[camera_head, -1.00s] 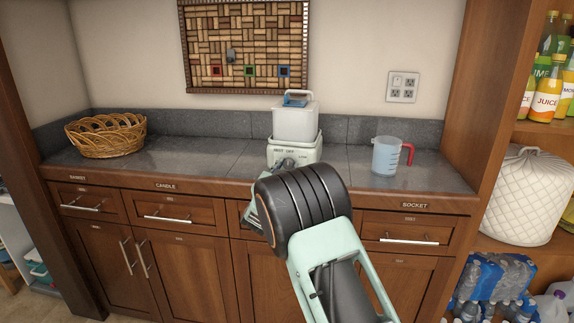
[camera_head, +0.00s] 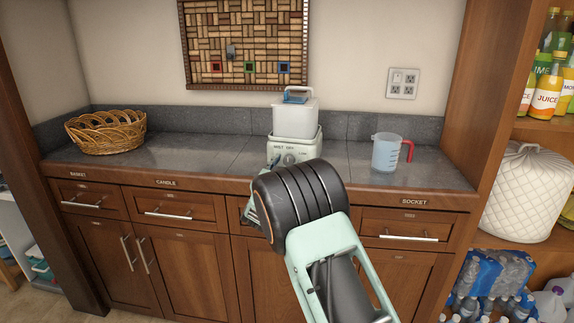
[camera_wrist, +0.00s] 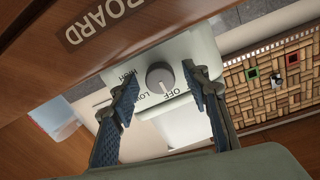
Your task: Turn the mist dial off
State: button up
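The mist dial (camera_wrist: 160,75) is a round grey knob on the pale front of the humidifier (camera_head: 296,124). In the wrist view OFF, LOW and HIGH are printed around it; I cannot clearly tell where its pointer stands. The dial also shows in the head view (camera_head: 289,159). My gripper (camera_wrist: 159,79) is open, its blue-padded fingers on either side of the dial in the wrist view with gaps on both sides. It appears short of the dial and apart from it. In the head view my wrist hides most of the gripper.
The humidifier stands on a grey tiled counter (camera_head: 225,150). A wicker basket (camera_head: 106,132) is at the left, and a measuring jug with a red handle (camera_head: 388,152) is to the right. Wooden drawers with bar handles lie below. Bottle shelves (camera_head: 540,125) stand at the right.

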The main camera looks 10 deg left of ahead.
jog(key=s+a, duration=0.1)
jog(key=s, duration=1.1)
jog(key=shift+a, duration=0.3)
